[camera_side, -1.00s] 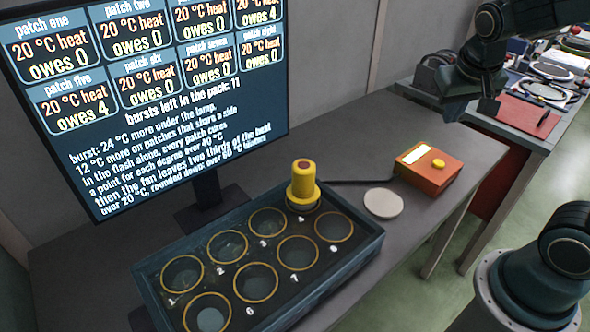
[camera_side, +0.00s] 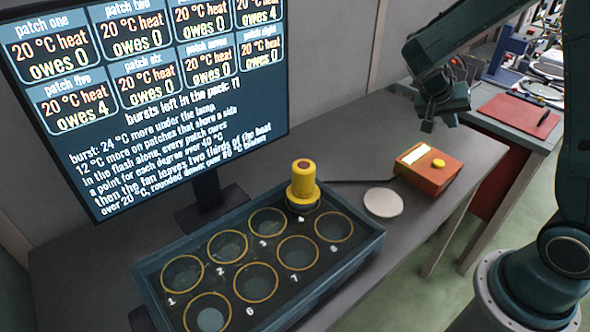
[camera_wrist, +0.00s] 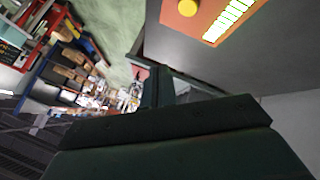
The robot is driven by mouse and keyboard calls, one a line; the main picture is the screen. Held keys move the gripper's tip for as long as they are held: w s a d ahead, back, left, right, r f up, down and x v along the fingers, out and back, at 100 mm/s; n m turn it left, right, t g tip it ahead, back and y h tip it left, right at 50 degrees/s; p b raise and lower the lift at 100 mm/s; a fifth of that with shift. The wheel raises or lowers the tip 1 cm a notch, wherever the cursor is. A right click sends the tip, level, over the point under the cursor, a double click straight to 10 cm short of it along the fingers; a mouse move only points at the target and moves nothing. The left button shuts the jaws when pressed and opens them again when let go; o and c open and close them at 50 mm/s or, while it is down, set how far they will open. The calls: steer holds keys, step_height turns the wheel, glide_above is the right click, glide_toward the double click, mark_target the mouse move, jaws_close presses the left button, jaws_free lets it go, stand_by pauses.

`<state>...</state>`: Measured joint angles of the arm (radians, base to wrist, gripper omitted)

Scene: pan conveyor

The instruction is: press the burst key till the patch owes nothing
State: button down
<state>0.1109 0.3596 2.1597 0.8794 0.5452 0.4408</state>
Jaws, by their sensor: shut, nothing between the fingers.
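The orange box (camera_side: 428,172) with a round yellow key (camera_side: 438,163) and a lit strip stands on the bench; the key also shows in the wrist view (camera_wrist: 187,7). My gripper (camera_side: 428,122) is shut and empty, above and behind the box, apart from the key. The screen (camera_side: 150,90) reads 20 °C heat on its patches; patch five and the top-right patch owe 4, the others readable owe 0. The burst count looks like 11. The yellow lamp (camera_side: 303,185) with a red top stands at the tray's back right corner, covering a patch there.
The dark tray (camera_side: 362,262) holds several numbered, yellow-rimmed round patches. A pale disc (camera_side: 383,202) lies between tray and box. A cable runs from the box toward the lamp. A side table with a red mat (camera_side: 515,114) stands at the right, with clutter behind.

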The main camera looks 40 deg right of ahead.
mark_target(436, 164)
steer(key=shift+d+f+g+h, duration=0.3)
steer(key=shift+d+f, duration=0.25)
steer(key=shift+d, duration=0.2)
steer(key=shift+f, duration=0.1)
steer(key=shift+f, duration=4.35)
steer(key=shift+f, duration=0.8)
steer(key=shift+r, duration=0.85)
steer(key=shift+r, duration=0.1)
steer(key=shift+r, duration=2.4)
